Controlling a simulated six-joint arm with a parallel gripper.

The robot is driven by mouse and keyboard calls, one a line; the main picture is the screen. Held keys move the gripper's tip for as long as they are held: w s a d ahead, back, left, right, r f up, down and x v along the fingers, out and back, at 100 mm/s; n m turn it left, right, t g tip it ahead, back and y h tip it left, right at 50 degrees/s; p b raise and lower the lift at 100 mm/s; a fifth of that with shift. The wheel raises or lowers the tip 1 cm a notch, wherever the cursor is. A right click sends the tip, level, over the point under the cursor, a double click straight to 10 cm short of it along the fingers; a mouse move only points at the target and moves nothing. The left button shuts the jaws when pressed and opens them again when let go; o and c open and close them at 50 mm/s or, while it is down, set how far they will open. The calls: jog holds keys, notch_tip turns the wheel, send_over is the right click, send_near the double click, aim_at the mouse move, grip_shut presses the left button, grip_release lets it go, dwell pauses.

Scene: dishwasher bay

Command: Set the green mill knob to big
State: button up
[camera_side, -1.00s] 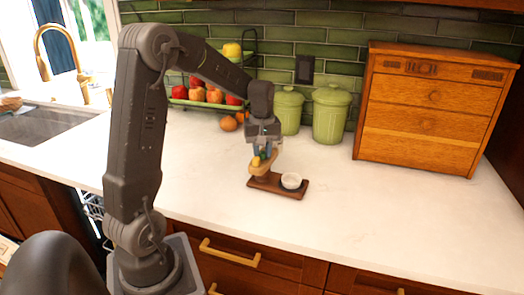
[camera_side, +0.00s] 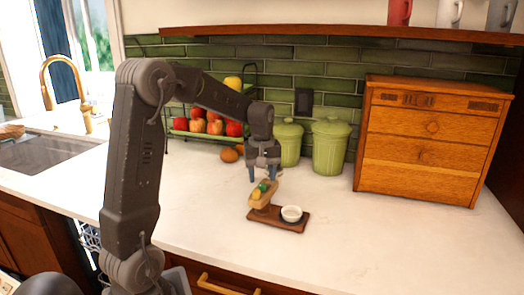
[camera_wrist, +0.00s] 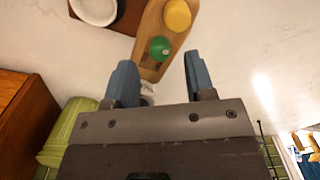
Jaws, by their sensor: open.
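My gripper (camera_side: 262,179) is just above the mill. In the wrist view its blue fingers (camera_wrist: 162,78) are spread and empty, with the green knob ahead of the gap between them. I cannot read any setting marks.
Two green canisters (camera_side: 330,147) and a fruit rack (camera_side: 206,135) stand behind the mill. A wooden drawer cabinet (camera_side: 419,140) stands at the right. A shelf (camera_side: 350,35) with mugs hangs above. The counter in front and to the right is clear.

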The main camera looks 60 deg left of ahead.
aim_at(262, 185)
notch_tip(262, 185, up, 11)
dwell(0.3)
jog(key=shift+f, duration=0.1)
notch_tip(262, 185, down, 14)
jog(key=m, duration=1.1)
jog(key=shift+m+h, duration=0.3)
grip_shut()
